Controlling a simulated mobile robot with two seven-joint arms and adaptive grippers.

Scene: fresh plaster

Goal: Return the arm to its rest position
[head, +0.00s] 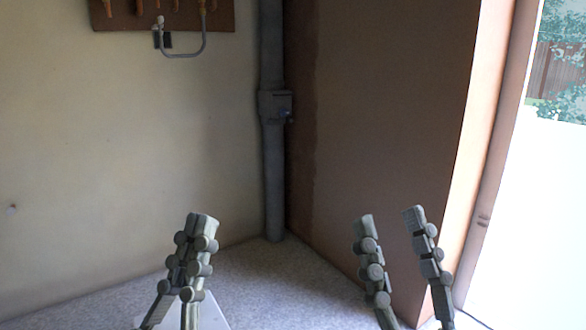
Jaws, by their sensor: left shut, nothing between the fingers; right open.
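My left gripper (202,221) is in the lower middle-left of the head view, pointing up. Its fingers are together and nothing is between them. My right gripper (389,215) is in the lower right of the view, also pointing up. Its two fingers are spread apart, with an empty gap between them. Both grippers are clear of the walls as far as I can see. The rest of both arms is out of the frame below.
A grey pipe (272,170) runs down the corner to the speckled floor (290,275). A wooden board (210,15) with hooks hangs at the upper left. A brown wall (390,110) stands at the right, beside a bright opening (540,200). The floor between the grippers is clear.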

